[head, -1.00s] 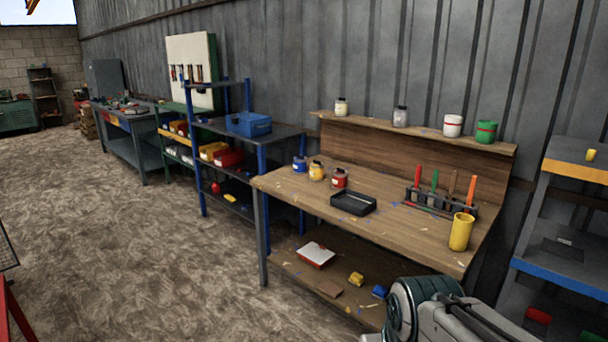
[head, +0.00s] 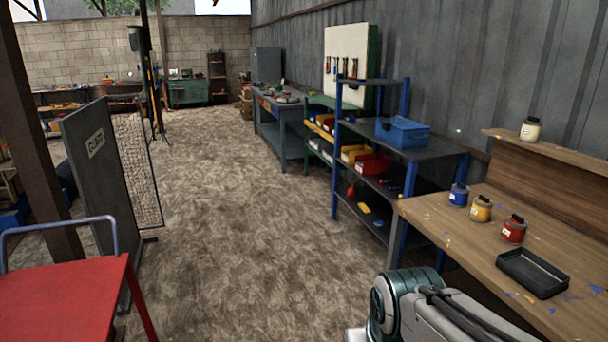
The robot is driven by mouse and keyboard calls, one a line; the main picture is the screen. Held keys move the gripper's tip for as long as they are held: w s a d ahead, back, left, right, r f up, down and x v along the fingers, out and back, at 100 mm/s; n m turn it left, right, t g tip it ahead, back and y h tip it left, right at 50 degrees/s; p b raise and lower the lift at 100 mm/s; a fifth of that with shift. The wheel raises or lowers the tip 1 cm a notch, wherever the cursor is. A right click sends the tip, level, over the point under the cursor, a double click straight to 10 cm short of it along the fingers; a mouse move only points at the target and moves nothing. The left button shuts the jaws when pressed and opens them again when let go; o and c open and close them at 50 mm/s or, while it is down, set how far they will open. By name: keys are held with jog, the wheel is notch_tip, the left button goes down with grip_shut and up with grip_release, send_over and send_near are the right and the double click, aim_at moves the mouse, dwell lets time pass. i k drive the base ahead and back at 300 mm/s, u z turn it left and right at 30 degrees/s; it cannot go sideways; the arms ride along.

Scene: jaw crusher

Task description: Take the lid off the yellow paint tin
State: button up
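The yellow paint tin (head: 480,210) stands upright on the wooden workbench (head: 440,224) at the right of the head view. It is between a blue tin (head: 458,195) and a red tin (head: 513,230). Something dark sits on its top; the lid is too small to make out clearly. Part of my own arm shows at the bottom right, in front of the bench. My gripper is out of view.
A black tray (head: 532,272) lies on the bench near the tins. A blue-posted shelf (head: 425,150) stands just beyond the bench. A red table (head: 75,295) and a grey guard panel (head: 95,180) are on the left. The dirt floor between is clear.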

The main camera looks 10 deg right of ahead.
aim_at(481, 200)
jog(key=u, duration=0.15)
jog(key=i, duration=1.55)
jog(key=z, duration=0.45)
jog(key=i, duration=1.1)
jog(key=z, duration=1.6)
jog(key=i, duration=0.7)
jog(key=z, duration=0.65)
